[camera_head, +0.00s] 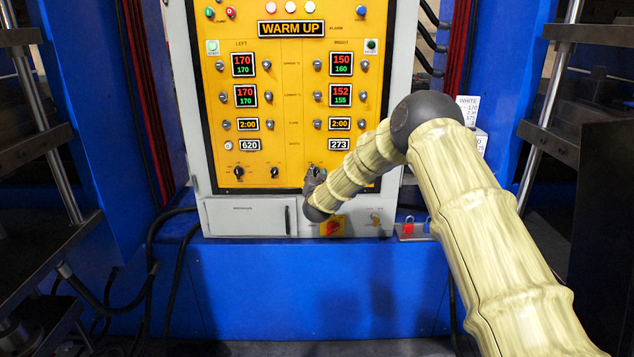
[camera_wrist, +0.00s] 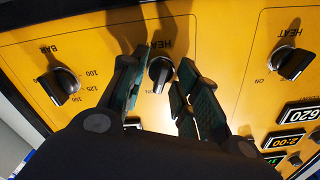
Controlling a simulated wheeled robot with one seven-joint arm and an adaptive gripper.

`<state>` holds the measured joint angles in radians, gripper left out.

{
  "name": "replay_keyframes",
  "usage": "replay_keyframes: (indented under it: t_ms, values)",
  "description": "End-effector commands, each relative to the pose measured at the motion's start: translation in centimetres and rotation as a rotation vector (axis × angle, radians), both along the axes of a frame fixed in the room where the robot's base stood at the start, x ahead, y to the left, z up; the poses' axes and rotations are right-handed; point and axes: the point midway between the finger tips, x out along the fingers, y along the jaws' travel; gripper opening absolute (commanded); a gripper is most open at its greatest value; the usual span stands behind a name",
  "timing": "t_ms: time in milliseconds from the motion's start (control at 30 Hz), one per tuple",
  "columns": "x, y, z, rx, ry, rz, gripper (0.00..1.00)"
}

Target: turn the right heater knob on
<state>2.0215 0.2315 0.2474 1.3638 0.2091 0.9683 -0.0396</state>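The right heater knob (camera_wrist: 160,74) is a black knob with a pale pointer stripe, under an upside-down HEAT label in the wrist view. My gripper (camera_head: 313,178) is at the bottom of the yellow panel and covers this knob in the head view. In the wrist view my gripper (camera_wrist: 162,60) is open. Its two dark green padded fingers lie on either side of the knob, with yellow panel showing between them and it. I cannot tell how far the fingertips are from the panel.
The left HEAT knob (camera_head: 274,171) also shows in the wrist view (camera_wrist: 292,63). A BAR knob (camera_wrist: 62,84) stands on the other side.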

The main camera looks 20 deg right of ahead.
Motion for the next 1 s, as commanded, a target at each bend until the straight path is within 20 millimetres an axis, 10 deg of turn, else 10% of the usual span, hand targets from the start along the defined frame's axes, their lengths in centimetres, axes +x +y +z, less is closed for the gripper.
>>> replay_keyframes:
  t_ms: [633, 1000]
  values:
    - [-9.2, 2.5, 0.0, 0.0, 0.001, -0.001, 0.31]
    - [-11.2, 3.0, -0.1, 0.001, 0.0, -0.001, 0.31]
